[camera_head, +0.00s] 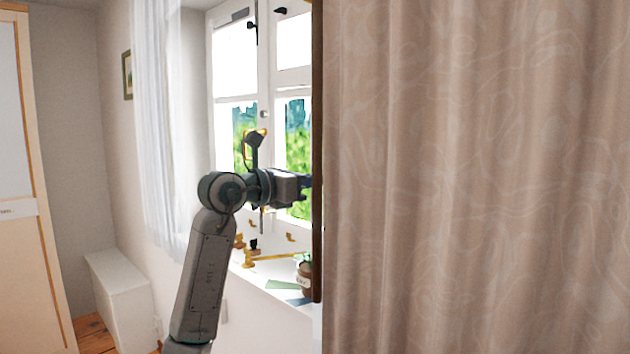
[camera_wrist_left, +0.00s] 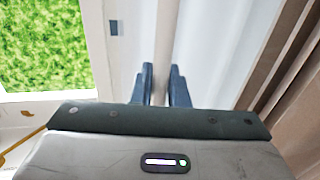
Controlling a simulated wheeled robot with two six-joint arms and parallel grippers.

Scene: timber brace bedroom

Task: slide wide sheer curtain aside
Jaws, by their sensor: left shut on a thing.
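A wide brown patterned curtain (camera_head: 470,170) hangs in folds over the right half of the head view, with a dark upright strip (camera_head: 317,120) along its left edge. Its brown folds also show at the right of the left wrist view (camera_wrist_left: 290,75). My left gripper (camera_head: 309,183) reaches right to this strip. In the left wrist view its two fingers (camera_wrist_left: 163,88) are shut on a pale upright strip (camera_wrist_left: 158,50), seemingly the curtain's edge. A narrower white sheer curtain (camera_head: 160,120) hangs at the left of the window. My right gripper is not in view.
The white-framed window (camera_head: 264,90) is uncovered between the curtains. The white sill (camera_head: 275,285) holds a small potted plant (camera_head: 306,275) and yellow items (camera_head: 275,256) near my left arm. A white box (camera_head: 117,290) and a wooden cabinet (camera_head: 35,200) stand at the left.

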